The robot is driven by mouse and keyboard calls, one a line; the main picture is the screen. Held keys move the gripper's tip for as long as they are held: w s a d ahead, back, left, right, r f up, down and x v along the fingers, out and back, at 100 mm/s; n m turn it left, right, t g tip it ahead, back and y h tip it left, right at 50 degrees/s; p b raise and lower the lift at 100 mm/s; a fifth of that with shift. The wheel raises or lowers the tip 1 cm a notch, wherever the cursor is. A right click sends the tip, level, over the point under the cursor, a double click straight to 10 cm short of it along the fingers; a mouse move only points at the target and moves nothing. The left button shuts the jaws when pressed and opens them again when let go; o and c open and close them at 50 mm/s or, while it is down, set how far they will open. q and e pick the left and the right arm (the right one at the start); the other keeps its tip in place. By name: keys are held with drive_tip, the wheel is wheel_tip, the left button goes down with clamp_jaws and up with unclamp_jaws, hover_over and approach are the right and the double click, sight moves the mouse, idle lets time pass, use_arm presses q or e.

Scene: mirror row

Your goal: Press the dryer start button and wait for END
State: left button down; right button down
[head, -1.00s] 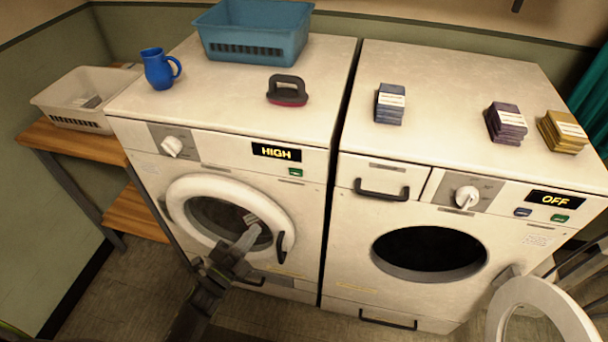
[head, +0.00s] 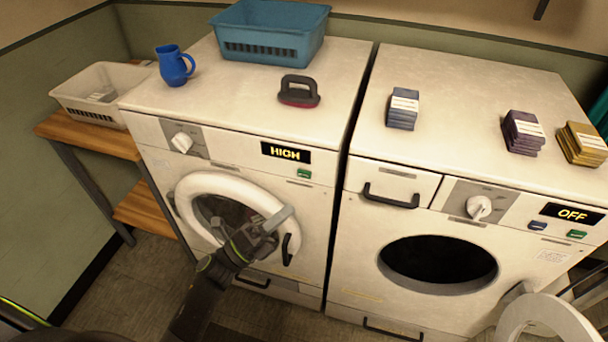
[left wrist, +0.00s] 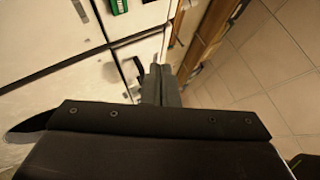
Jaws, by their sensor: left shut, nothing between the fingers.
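The left white machine (head: 235,135), which has no drawer beside its knob, appears to be the dryer. Its display (head: 286,153) reads HIGH, and its round door (head: 190,197) is shut. A small green button (head: 304,174) sits just below the display, with a green button also at the top of the left wrist view (left wrist: 118,5). My left gripper (head: 287,214) is shut and empty, in front of the door's upper right part. In the head view its tips are below and left of the button, apart from it. My right gripper is out of view.
The right machine (head: 400,150) reads OFF and its round door (head: 545,315) hangs open at lower right. A dark door handle (head: 287,250) is close to my left gripper. A blue basket (head: 270,35), blue jug (head: 174,66) and dark-handled brush (head: 298,92) stand on top.

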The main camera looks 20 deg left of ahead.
use_arm(q)
drive_tip(key=b, duration=0.2)
approach(308, 173)
drive_tip(key=w+d+r, duration=0.1)
drive_tip(key=d+r, duration=0.1)
drive_tip(key=d, duration=0.2)
drive_tip(key=shift+w+r, duration=0.25)
drive_tip(key=shift+w, duration=0.5)
drive_tip(key=shift+w+b, duration=0.15)
drive_tip(key=shift+b, duration=0.25)
idle(0.8)
drive_tip(key=shift+w, duration=0.3)
drive_tip(key=shift+w+b, duration=0.35)
idle(0.5)
drive_tip(key=shift+s, duration=0.15)
drive_tip(key=shift+s+p, duration=0.3)
drive_tip(key=shift+s, duration=0.4)
